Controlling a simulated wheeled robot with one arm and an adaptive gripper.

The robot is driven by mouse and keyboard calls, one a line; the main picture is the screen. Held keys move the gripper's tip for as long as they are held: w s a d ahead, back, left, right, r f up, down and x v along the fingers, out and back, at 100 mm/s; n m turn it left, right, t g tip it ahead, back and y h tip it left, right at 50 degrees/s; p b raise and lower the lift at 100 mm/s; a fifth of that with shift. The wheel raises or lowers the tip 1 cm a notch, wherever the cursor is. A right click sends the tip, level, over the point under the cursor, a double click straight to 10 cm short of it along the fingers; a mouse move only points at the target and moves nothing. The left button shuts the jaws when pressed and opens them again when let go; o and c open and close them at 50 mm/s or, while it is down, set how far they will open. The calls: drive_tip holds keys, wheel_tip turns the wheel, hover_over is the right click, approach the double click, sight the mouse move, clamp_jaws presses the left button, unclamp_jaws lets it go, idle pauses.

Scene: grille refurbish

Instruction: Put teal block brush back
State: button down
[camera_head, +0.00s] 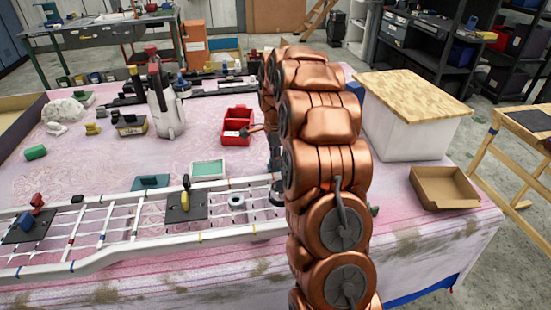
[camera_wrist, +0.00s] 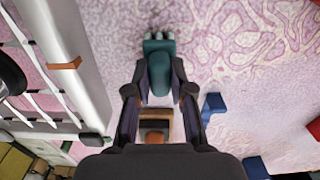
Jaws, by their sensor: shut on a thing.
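A teal block brush (camera_wrist: 158,68) with pale bristles at its far end sits between the fingers of my gripper (camera_wrist: 159,80) in the wrist view. The fingers are shut on its sides. Pink patterned table cover lies beyond it; I cannot tell how far the brush is above it. In the head view my arm hides the gripper and most of what lies behind it. A dark teal flat piece (camera_head: 150,182) lies on the table behind the grille; I cannot tell whether it is the brush's place.
The white-framed grille (camera_head: 100,237) runs along the table front and shows at left in the wrist view (camera_wrist: 70,60). A red bin (camera_head: 237,128), green-topped tray (camera_head: 208,169) and spray bottle (camera_head: 163,105) stand behind it. An open cardboard box (camera_head: 443,190) is at right.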

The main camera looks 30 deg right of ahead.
drive_tip(key=shift+f, duration=0.1)
drive_tip(key=c, duration=0.9)
unclamp_jaws()
drive_tip(key=shift+c, duration=0.2)
wheel_tip(320, 180, up, 12)
